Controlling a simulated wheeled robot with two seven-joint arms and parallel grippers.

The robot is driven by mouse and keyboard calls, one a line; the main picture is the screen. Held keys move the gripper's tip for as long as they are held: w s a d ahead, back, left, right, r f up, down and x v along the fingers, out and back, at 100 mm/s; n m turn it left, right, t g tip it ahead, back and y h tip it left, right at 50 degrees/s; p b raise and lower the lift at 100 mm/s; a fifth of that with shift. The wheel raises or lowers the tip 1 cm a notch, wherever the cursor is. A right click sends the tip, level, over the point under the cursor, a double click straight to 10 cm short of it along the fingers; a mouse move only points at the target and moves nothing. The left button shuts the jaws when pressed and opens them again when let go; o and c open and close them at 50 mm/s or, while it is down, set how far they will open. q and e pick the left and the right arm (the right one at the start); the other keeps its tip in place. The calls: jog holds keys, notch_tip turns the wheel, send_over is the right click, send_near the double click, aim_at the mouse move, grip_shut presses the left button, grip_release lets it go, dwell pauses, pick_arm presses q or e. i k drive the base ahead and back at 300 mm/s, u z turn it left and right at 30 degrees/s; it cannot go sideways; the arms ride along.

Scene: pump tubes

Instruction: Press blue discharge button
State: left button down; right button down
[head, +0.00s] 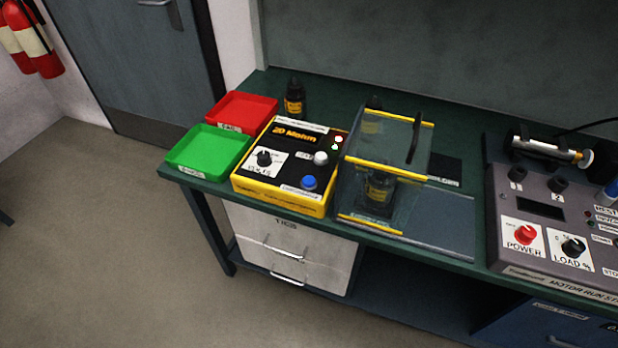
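The blue discharge button (309,182) sits at the front right of the top face of a yellow and black tester box (282,205). The box stands on the green workbench, and its display (296,135) shows yellow characters that seem to read "20 Mohm". A white button (320,158) is just behind the blue one, and a black knob (264,158) is to its left. Nothing covers the blue button. Neither of my grippers shows in the head view.
A clear box with yellow edges (385,163) and a black handle stands right of the tester, with a dark bottle inside. Green (207,150) and red (243,108) trays are to the left. A bottle (294,98) stands behind. A grey motor panel (532,232) is at right.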

aim_at(308, 180)
jog(key=k, duration=1.2)
jog(key=u, duration=0.6)
jog(key=i, duration=1.75)
jog(key=z, duration=0.9)
